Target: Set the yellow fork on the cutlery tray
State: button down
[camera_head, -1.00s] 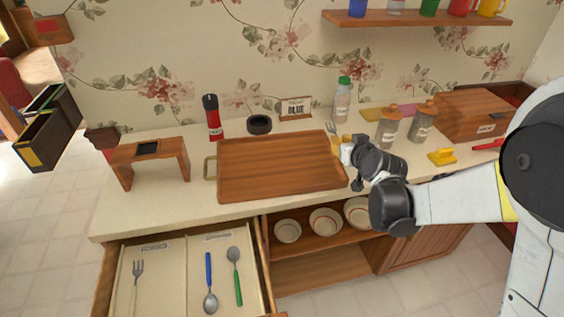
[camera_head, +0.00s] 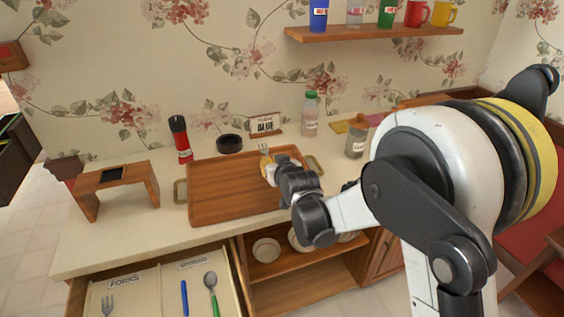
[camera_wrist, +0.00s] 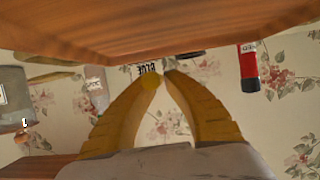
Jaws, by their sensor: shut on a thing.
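My gripper (camera_head: 268,166) is shut on the yellow fork (camera_head: 264,149), whose pale tines point up above the fingers. In the wrist view, my yellow fingers (camera_wrist: 160,80) meet on the fork's rounded yellow end (camera_wrist: 150,82); the rest of the fork is hidden there. A brown wooden tray (camera_head: 225,190) with brass handles lies on the counter. My gripper is over its right part, and I cannot tell the height. Below, an open drawer has a section labelled FORKS (camera_head: 124,281) with a grey fork (camera_head: 107,305), and another section with a blue-handled utensil (camera_head: 184,298) and a green-handled spoon (camera_head: 211,285).
A red pepper mill or bottle (camera_head: 180,138), a black round dish (camera_head: 229,144), a BLUE sign (camera_head: 265,125) and a green-capped bottle (camera_head: 310,114) stand behind the tray. A small wooden stand (camera_head: 145,178) is at left. A mug shelf (camera_head: 375,33) hangs above. The tray's left part is clear.

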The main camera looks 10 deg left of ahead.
jog(key=a+f, duration=0.1)
jog(key=a, duration=0.1)
jog(key=a+f+b, duration=0.1)
jog(key=a, duration=0.1)
jog(key=s+a+f+b, duration=0.1)
jog(key=a+f, duration=0.1)
jog(key=shift+d+f+b, duration=0.15)
jog(key=shift+f+b, duration=0.3)
jog(key=shift+f, duration=0.3)
jog(key=shift+d+f+b, duration=0.15)
jog(key=shift+f+b, duration=0.3)
jog(key=shift+f, duration=0.3)
jog(key=shift+f, duration=0.1)
jog(key=c, duration=1.5)
grip_release()
jog(key=p+v, duration=0.1)
jog(key=v, duration=0.2)
jog(key=p+v, duration=0.1)
jog(key=v, duration=0.3)
jog(key=p+v, duration=0.2)
jog(key=v, duration=0.1)
jog(key=shift+s+d+f, duration=0.15)
jog(key=shift+s+d, duration=0.15)
jog(key=shift+d, duration=0.15)
jog(key=shift+d, duration=0.1)
